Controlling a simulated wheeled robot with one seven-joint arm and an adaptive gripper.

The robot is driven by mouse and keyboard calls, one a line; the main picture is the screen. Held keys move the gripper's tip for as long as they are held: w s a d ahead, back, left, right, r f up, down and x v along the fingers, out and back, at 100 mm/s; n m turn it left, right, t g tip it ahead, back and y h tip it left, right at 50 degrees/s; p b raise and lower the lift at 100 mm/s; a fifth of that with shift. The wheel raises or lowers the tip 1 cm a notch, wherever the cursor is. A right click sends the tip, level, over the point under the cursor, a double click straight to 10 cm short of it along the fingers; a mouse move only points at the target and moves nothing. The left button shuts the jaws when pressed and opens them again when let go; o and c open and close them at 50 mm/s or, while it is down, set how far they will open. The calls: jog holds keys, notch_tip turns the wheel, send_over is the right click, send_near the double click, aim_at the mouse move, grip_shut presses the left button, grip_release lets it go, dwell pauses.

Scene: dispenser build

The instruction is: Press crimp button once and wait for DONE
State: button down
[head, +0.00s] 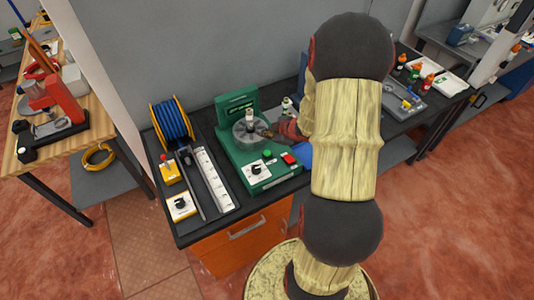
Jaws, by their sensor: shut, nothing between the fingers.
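The green machine (236,152) stands on the dark bench, with a round grey turntable and a small vial (249,116) upright on it. Its front panel carries a round green button (267,153), a red switch (289,159) and a white plate with a black dial (256,169). Small lettering on its upright back panel (238,103) is too small to read. My gripper (266,134) is shut and empty beside the turntable's right edge, above and behind the green button. I cannot tell whether it touches the machine. My arm hides the bench to the right.
Left of the machine are a blue hose reel (171,121), a white slotted strip (212,179), and a yellow box with a red button (169,170). A second vial (286,106) stands behind my gripper. Bottles (414,72) and trays lie at the far right.

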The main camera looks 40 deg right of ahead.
jog(key=b, duration=0.7)
send_over(266, 154)
notch_tip(266, 154, down, 7)
jog(key=shift+f, duration=0.1)
jog(key=shift+f+b, duration=0.45)
jog(key=shift+f, duration=0.2)
jog(key=shift+f, duration=0.1)
dwell(0.4)
jog(key=shift+f, duration=0.3)
jog(key=shift+f+b, duration=0.55)
jog(key=shift+f, duration=0.05)
dwell(0.8)
jog(key=shift+r, duration=0.15)
jog(key=shift+r+p, duration=0.85)
jog(key=shift+p, duration=0.25)
jog(key=shift+r, duration=0.1)
